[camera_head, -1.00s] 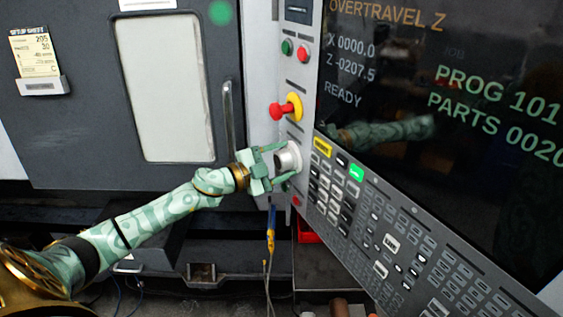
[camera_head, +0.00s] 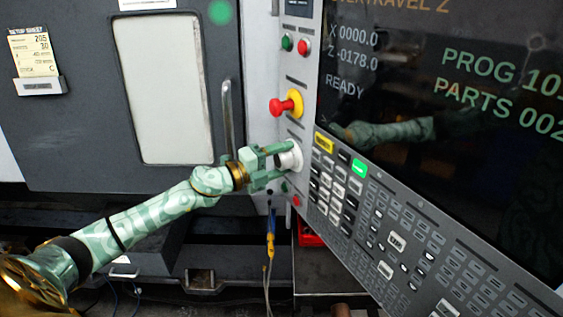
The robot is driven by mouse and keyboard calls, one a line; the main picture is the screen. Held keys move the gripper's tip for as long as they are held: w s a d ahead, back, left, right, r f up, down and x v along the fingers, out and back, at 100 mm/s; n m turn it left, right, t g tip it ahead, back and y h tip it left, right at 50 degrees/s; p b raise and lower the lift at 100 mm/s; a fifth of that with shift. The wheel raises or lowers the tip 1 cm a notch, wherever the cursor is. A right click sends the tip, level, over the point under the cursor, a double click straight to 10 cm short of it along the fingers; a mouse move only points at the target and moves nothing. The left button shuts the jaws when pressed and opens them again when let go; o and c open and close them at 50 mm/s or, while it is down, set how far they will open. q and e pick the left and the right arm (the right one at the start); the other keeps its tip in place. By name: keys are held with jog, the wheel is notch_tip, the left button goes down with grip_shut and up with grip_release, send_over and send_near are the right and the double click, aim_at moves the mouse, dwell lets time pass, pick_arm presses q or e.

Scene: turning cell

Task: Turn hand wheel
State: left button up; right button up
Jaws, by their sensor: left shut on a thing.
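The hand wheel (camera_head: 291,157) is a small white and grey round knob on the narrow panel left of the screen, below the red emergency stop. My left gripper (camera_head: 279,163) is shut on the hand wheel, its green fingers on either side of the rim. The fingers and palm hide part of the wheel. The screen (camera_head: 440,120) reads X 0000.0, Z -0178.0 and READY, with the top line OVERTRAVEL Z partly cut off. My right gripper is not in view.
A red emergency stop (camera_head: 281,107) on a yellow base sits above the wheel. The keypad (camera_head: 385,225) spreads to the lower right. The machine door (camera_head: 60,130) with its vertical handle (camera_head: 228,117) is at the left. A blue and yellow tool (camera_head: 270,238) hangs below.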

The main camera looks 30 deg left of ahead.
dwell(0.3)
pick_arm(q)
jog(key=o, duration=0.7)
jog(key=shift+s+a+f, duration=0.1)
jog(key=shift+s, duration=0.15)
jog(key=b+v, duration=0.3)
jog(key=v, duration=1.2)
jog(key=shift+s+a, duration=0.2)
jog(key=shift+s, duration=0.05)
